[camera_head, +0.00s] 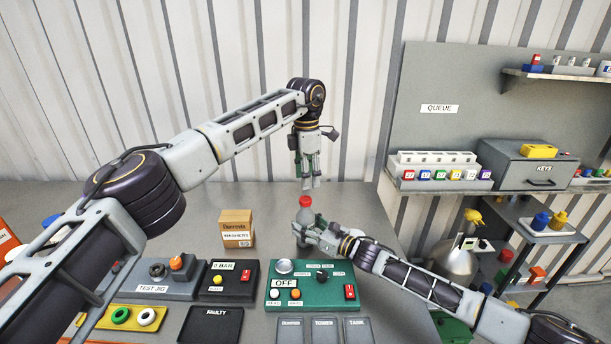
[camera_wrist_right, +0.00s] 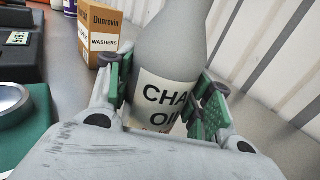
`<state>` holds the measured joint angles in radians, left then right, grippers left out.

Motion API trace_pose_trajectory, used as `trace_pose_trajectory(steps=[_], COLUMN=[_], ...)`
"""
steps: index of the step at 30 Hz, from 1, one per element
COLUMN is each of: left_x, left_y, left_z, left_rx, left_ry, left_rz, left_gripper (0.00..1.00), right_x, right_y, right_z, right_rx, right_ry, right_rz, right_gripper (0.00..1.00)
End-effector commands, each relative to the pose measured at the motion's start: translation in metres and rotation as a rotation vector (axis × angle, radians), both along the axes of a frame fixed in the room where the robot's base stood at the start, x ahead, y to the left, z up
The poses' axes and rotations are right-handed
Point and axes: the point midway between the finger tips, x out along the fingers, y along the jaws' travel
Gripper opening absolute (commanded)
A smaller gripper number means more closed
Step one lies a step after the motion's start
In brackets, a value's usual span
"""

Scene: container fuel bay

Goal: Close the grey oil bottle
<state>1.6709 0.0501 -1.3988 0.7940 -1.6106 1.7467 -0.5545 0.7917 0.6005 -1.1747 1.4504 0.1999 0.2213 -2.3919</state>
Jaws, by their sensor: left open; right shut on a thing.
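The grey oil bottle (camera_head: 304,216) stands upright on the grey bench in the head view, with a red cap (camera_head: 305,201) at its top. In the right wrist view the grey bottle (camera_wrist_right: 172,50) fills the middle, and its label shows part of a word and "OI"; its top is out of that view. My right gripper (camera_head: 312,236) is shut on the bottle's body, with one finger on each side. My left gripper (camera_head: 308,184) points down above the bottle, open and apparently empty, its fingertips just above the red cap. I cannot tell how tightly the cap sits.
A metal can with a yellow nozzle (camera_head: 458,258) stands right.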

Motion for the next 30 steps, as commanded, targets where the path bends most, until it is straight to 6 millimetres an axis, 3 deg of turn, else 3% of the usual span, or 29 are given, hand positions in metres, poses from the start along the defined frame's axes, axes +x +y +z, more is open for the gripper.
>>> trace_pose_trajectory(steps=[30], left_x=[-0.0002], left_y=[0.0042], left_z=[-0.0001], left_rx=[0.012], left_ry=[0.014], left_rz=[0.817], left_gripper=[0.5], right_x=[0.0001], right_y=[-0.0001], right_z=[-0.0001], right_rx=[0.0], right_ry=[0.0], right_rz=[0.0], right_gripper=[0.0])
